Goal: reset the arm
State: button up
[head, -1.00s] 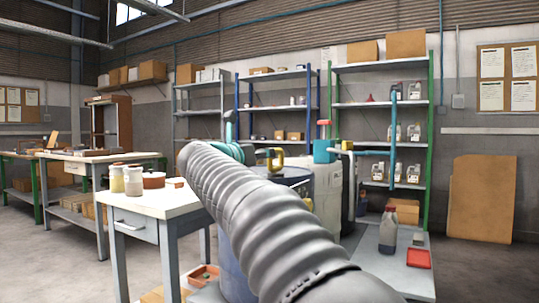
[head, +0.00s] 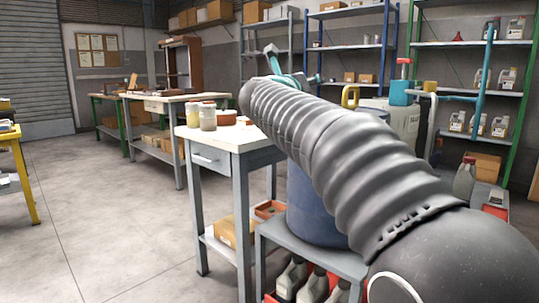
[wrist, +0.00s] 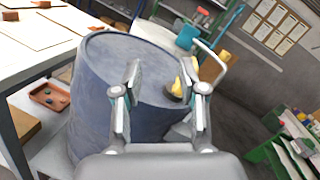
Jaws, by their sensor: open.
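My gripper (wrist: 163,75) is open in the wrist view, with its two fingers apart and nothing between them. It is over or in front of a blue drum (wrist: 82,112); the exact gap cannot be told. A yellow fitting with a dark base (wrist: 183,82) shows close by the right finger. In the head view my grey ribbed arm (head: 335,150) reaches from the lower right up toward the middle.
A white-topped table (head: 240,138) with jars (head: 208,117) stands just left of my arm. A low grey cart (head: 320,255) holds several jugs beneath. Shelves (head: 470,100) stand behind. A yellow-legged bench (head: 22,170) is far left; the floor (head: 110,230) between is clear.

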jog(key=w+a+f+n+t+y, duration=0.1)
jog(key=a+f+n+y, duration=0.4)
jog(key=n, duration=0.4)
jog(key=w+a+f+n+t+y, duration=0.1)
jog(key=a+f+n+t+y, duration=0.1)
jog(key=a+n+y, duration=0.6)
jog(key=s+a+f+n+g+y+p, duration=0.1)
jog(key=s+a+f+n+g+y, duration=0.15)
jog(key=s+f+n, duration=0.4)
jog(key=s+d+f+n+g+h+p, duration=0.1)
jog(key=s+d+f+n+g, duration=0.25)
jog(key=s+f+n, duration=0.35)
jog(key=s+d+f+n+g+h+p, duration=0.1)
jog(key=s+d+f+n+g+p, duration=0.1)
jog(key=s+f+g, duration=0.5)
jog(key=s+d+f+n+p, duration=0.1)
jog(key=s+d+f+n, duration=0.3)
jog(key=s, duration=0.6)
jog(key=s+d+h+p, duration=0.3)
jog(key=s+d, duration=0.4)
jog(key=s, duration=0.4)
jog(key=shift+s+d+f, duration=0.15)
jog(key=shift+f, duration=0.2)
jog(key=shift+n, duration=0.25)
